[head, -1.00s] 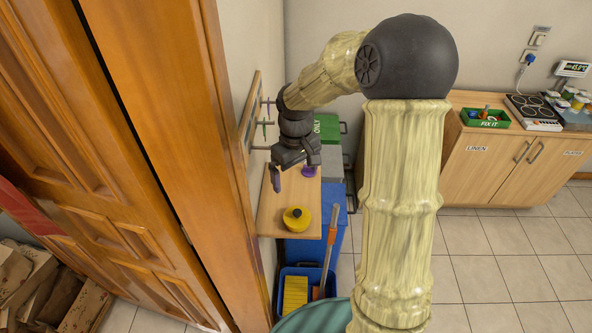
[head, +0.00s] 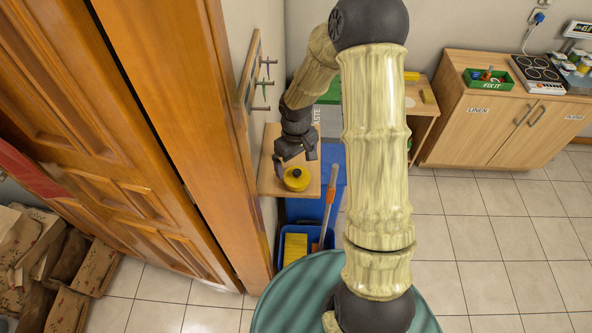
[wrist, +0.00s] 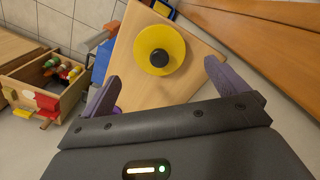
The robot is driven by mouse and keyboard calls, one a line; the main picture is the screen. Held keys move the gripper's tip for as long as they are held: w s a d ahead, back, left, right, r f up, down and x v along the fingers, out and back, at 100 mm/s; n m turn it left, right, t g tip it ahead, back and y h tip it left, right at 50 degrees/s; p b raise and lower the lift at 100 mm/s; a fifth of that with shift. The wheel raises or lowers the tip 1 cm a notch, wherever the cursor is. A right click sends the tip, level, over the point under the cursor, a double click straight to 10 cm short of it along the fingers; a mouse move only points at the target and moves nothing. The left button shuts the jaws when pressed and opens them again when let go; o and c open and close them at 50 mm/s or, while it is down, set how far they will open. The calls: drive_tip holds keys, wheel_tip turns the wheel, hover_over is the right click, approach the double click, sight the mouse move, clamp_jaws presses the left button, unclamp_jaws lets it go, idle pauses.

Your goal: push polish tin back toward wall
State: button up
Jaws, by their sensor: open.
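The polish tin is a round yellow tin with a dark knob on top (head: 297,178). It stands on a small wooden wall shelf (head: 270,188). In the wrist view the tin (wrist: 174,39) sits ahead of the fingers, apart from them, on the shelf board (wrist: 143,85). My gripper (head: 293,163) is open and empty, close above the tin in the head view. In the wrist view its two purple fingers (wrist: 160,85) are spread wide. Part of a purple thing (wrist: 116,111) shows beside the left finger, mostly hidden.
Hooks on a board (head: 266,72) are fixed to the wall above the shelf. A wooden door (head: 130,130) stands close at the left. Tiled floor is free at the right.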

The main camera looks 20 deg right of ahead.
sight(295, 170)
wheel_tip(295, 170, down, 6)
drive_tip(key=shift+f+p, duration=0.15)
drive_tip(key=shift+p, duration=0.4)
drive_tip(key=c, duration=1.1)
drive_tip(key=shift+w+a, duration=0.1)
drive_tip(key=shift+a, duration=0.05)
